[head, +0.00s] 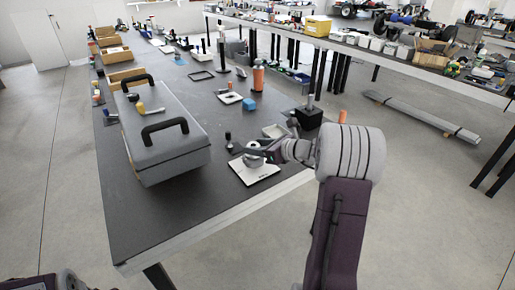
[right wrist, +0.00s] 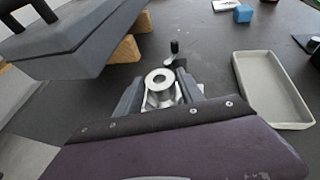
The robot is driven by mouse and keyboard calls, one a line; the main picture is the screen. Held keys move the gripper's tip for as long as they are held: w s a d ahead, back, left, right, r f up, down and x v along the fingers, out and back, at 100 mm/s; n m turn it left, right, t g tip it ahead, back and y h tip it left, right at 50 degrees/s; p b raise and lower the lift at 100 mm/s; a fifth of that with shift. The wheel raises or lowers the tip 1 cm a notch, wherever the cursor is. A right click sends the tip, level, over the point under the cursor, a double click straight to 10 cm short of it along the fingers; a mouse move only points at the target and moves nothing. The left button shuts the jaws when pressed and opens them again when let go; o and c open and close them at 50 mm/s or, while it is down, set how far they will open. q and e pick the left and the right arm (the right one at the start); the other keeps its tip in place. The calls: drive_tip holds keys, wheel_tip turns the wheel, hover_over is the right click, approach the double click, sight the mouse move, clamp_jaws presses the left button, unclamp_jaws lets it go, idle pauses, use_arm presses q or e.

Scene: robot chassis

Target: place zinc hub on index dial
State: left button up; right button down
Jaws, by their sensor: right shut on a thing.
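The zinc hub (right wrist: 160,84) is a silver ring-shaped part with a round bore, held upright between the fingers of my right gripper (right wrist: 159,92) in the right wrist view. In the head view the hub (head: 253,159) shows small at the tip of my right gripper (head: 256,153), over a white square plate (head: 262,174) on the bench. This plate appears to be the index dial's base; the hub and gripper hide its middle. I cannot tell whether the hub touches it. My left gripper is out of view.
A large grey case (head: 165,130) with black handles stands left on the dark bench. A shallow grey tray (right wrist: 270,90) lies right of the gripper. A small black-knobbed piece (right wrist: 174,48) stands just beyond the hub. A blue block (head: 249,104) is farther back.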

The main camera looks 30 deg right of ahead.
drive_tip(key=shift+f, duration=0.1)
drive_tip(key=shift+f, duration=0.15)
drive_tip(key=c, duration=0.7)
unclamp_jaws()
drive_tip(key=shift+s+d+r, duration=0.1)
drive_tip(key=shift+s+r, duration=0.05)
drive_tip(key=shift+r, duration=0.25)
drive_tip(key=p+v, duration=0.2)
drive_tip(key=v, duration=0.9)
drive_tip(key=shift+s, duration=0.3)
